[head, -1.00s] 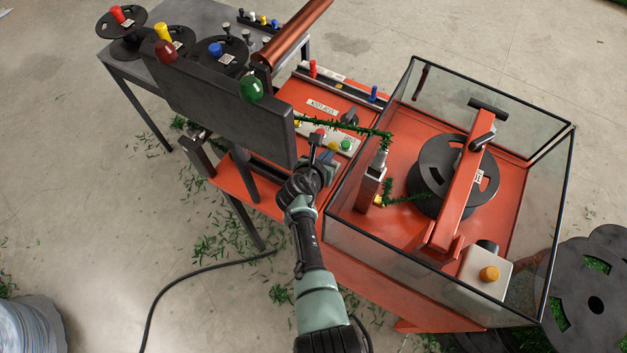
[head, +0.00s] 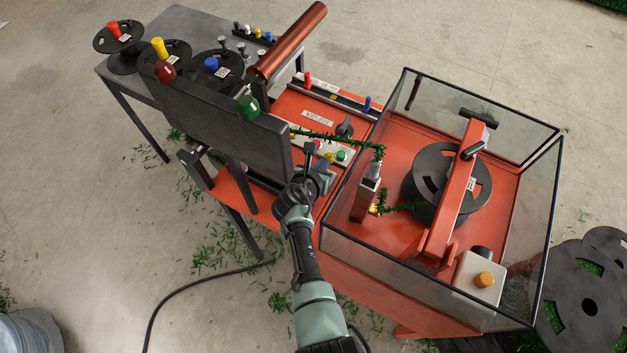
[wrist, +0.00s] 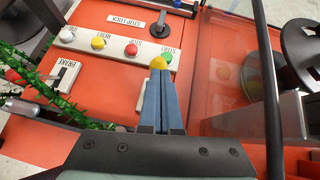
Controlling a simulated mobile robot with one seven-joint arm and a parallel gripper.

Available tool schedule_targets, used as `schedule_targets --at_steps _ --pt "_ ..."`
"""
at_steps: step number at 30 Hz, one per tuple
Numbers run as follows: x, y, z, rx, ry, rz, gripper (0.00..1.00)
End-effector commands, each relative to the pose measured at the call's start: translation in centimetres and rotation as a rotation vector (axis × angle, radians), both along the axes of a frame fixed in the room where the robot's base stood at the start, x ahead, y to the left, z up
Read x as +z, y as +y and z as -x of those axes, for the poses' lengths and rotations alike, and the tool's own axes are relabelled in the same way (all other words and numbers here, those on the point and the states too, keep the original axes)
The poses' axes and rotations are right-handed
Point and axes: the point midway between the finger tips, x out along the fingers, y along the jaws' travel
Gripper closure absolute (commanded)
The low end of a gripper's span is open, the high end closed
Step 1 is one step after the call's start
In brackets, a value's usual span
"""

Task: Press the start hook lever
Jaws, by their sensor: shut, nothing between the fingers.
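My gripper (wrist: 158,78) has its blue fingers together and empty over the red machine's control panel. A round yellow knob (wrist: 158,62) shows right at the fingertips in the wrist view; I cannot tell whether they touch it, or whether it is the start hook lever's knob. The green START button (wrist: 167,57) is just beyond the tips. In the head view my gripper (head: 328,166) is low by the panel, beside the green button (head: 341,155). No lever labelled start hook can be read.
The white button strip also has a red STOP button (wrist: 131,50). A black STOP LOCK knob (wrist: 162,24) is beyond it, and a BRAKE switch (wrist: 63,75) lies left. The glass enclosure (head: 550,215) is close right of my arm. A dark grey panel (head: 215,110) stands left.

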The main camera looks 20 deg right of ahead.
Motion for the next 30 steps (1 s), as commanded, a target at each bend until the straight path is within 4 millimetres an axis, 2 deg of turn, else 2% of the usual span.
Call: schedule_targets --at_steps 4,18,24,30 --pt "0.4 1.2 1.2 0.002 0.002 -0.001 1.0" --pt "0.3 7.6 7.8 0.003 0.002 -0.001 1.0" --pt "0.4 8.7 8.9 0.001 0.001 0.001 1.0" --pt "0.5 8.8 9.1 0.0 0.0 0.0 1.0"
